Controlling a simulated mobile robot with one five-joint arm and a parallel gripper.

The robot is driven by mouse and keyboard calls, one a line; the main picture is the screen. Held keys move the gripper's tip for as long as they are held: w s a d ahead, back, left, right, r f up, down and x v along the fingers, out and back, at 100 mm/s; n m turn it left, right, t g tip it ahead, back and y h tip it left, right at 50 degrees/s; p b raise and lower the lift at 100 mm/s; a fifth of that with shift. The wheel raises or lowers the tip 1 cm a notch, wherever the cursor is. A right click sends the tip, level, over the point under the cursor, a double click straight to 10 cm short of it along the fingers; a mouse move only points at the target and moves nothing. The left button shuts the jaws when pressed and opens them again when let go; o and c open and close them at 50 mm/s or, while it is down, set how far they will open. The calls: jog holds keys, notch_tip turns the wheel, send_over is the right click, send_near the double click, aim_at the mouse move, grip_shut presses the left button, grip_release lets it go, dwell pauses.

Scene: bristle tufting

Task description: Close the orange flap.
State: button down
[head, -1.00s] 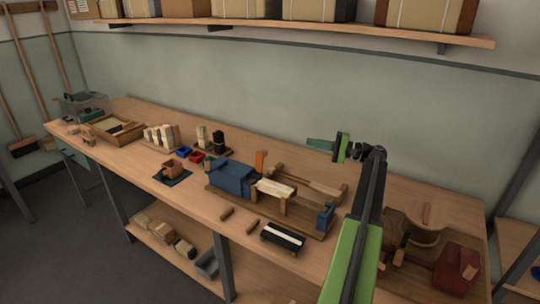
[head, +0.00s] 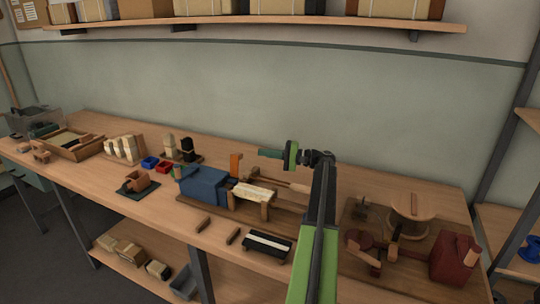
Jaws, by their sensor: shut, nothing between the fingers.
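The orange flap (head: 236,165) stands upright beside the right end of the blue machine block (head: 205,186) on the workbench. A pale wooden piece (head: 253,193) lies just right of it on the machine's long wooden base. My gripper (head: 262,153), green and dark, is shut and empty. It points left and appears above and right of the flap, with a small gap between them in the picture. How far apart they are in depth I cannot tell. My arm hides part of the right end of the machine.
A dark block with a white strip (head: 267,245) and wooden rods (head: 203,224) lie along the front of the bench. A red machine (head: 455,258) stands at right. Small blue (head: 149,162) and red (head: 164,167) bins sit left. The back wall behind the bench is clear.

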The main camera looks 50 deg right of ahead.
aim_at(237, 164)
jog(key=w+a, duration=0.3)
jog(key=a, duration=0.3)
jog(key=shift+r+p, duration=0.4)
jog(key=shift+w, duration=0.1)
